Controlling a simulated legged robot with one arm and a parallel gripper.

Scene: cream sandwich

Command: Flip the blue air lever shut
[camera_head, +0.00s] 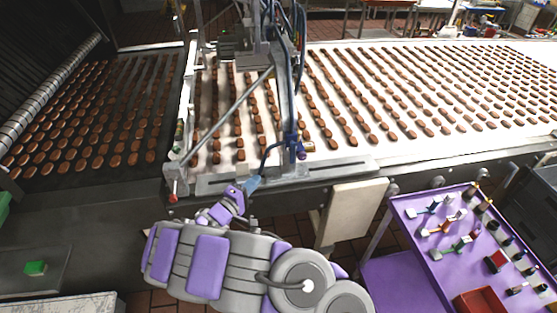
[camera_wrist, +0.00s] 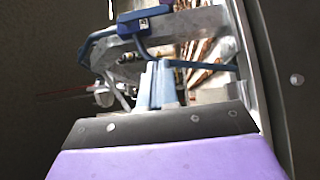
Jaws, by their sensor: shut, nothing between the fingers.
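Blue air fittings (camera_head: 291,140) sit at the lower end of the upright metal post on the conveyor's front edge, with a blue tube (camera_head: 266,156) bending down to the left. In the wrist view a blue bar (camera_wrist: 146,13) and blue tubing (camera_wrist: 97,38) cross beyond the fingers; which part is the lever, and its exact position, is hard to tell. My gripper (camera_head: 254,182) is shut and empty, with light-blue fingers just below the tube's lower end. In the wrist view the gripper (camera_wrist: 160,66) points at the blue tubing and overlaps it; contact cannot be judged.
The conveyor (camera_head: 350,165) carries rows of brown bars under a metal frame. A red-tipped rod (camera_head: 173,198) sticks out at the front left. A cream box (camera_head: 352,212) hangs below the conveyor. A purple cart (camera_head: 408,222) with coloured levers stands at right.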

